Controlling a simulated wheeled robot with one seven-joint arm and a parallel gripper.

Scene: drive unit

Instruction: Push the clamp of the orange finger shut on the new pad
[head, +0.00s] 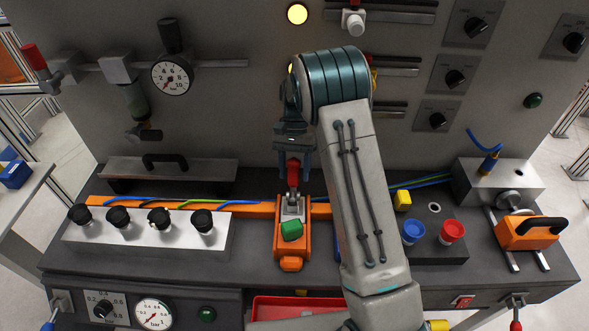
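The orange finger (279,252) stands on the bench near the middle, its rounded end towards the front edge. A green pad (291,231) lies on it, slightly turned. Behind the pad is the metal clamp (292,207) with a red handle (293,175) that points up and back. My gripper (293,163) hangs over the handle, with its two fingers apart, one on each side of the handle's top. A gap seems to show beside the handle; whether a finger touches it is hard to tell.
A block with black knobs (150,232) stands left of the finger. My arm hides the bench right of it. A red tray (300,308) is in front.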

